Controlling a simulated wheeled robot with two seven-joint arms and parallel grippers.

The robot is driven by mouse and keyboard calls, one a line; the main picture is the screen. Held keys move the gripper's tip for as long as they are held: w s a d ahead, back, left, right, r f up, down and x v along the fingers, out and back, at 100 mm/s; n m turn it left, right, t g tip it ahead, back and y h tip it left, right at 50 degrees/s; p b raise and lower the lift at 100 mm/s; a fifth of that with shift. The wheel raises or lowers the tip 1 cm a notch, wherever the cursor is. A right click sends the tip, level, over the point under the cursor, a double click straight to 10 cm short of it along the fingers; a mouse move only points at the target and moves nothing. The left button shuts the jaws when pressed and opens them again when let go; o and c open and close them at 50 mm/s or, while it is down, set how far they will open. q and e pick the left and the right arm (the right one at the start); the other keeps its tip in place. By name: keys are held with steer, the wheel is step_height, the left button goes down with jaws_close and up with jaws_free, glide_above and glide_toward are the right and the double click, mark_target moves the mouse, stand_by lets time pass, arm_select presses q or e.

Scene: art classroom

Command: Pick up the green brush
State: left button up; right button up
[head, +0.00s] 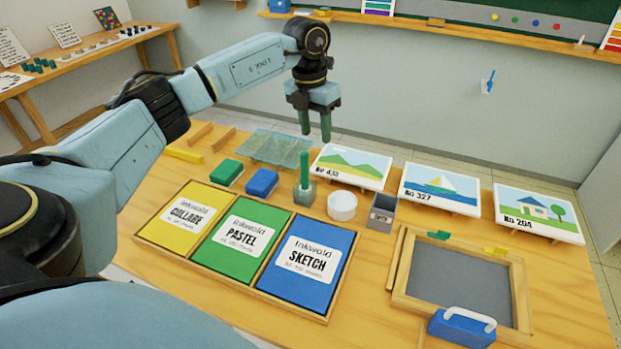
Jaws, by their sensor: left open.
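The green brush (304,168) stands upright in a small grey-green glass-like holder (305,194) on the wooden table, behind the paper pads. My left gripper (315,138) is open and empty, with its fingers pointing down. In the head view it shows just above and slightly right of the brush's top, apart from it. How far it is from the brush in depth is hard to tell. My right gripper is not in view.
A white round tub (342,206) and a grey box (382,212) stand right of the holder. Green (227,172) and blue (262,183) blocks lie left. Picture cards (352,166) stand behind. A framed slate (462,283) and blue eraser (462,326) lie right.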

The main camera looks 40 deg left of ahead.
mark_target(305, 168)
arm_select(q)
steer(key=shift+s+a+r+y, duration=0.1)
steer(key=shift+a+r+y, duration=0.15)
steer(key=shift+a, duration=0.35)
steer(key=shift+s+a+r+y, duration=0.1)
steer(key=shift+a+r+y, duration=0.1)
steer(key=shift+a, duration=0.35)
steer(key=shift+s+a+f+n+g, duration=0.1)
steer(key=shift+a+f+n+g, duration=0.05)
steer(key=shift+a+n+g, duration=0.15)
step_height(305, 168, down, 7)
steer(key=shift+s+f+b, duration=0.1)
steer(key=shift+f+b, duration=0.1)
steer(key=shift+b, duration=0.3)
steer(key=f, duration=0.4)
steer(key=shift+s+d+f+b, duration=0.25)
steer(key=shift+d+f+b, duration=0.05)
steer(key=shift+d, duration=0.1)
steer(key=shift+f, duration=0.4)
steer(key=shift+r, duration=0.1)
jaws_close()
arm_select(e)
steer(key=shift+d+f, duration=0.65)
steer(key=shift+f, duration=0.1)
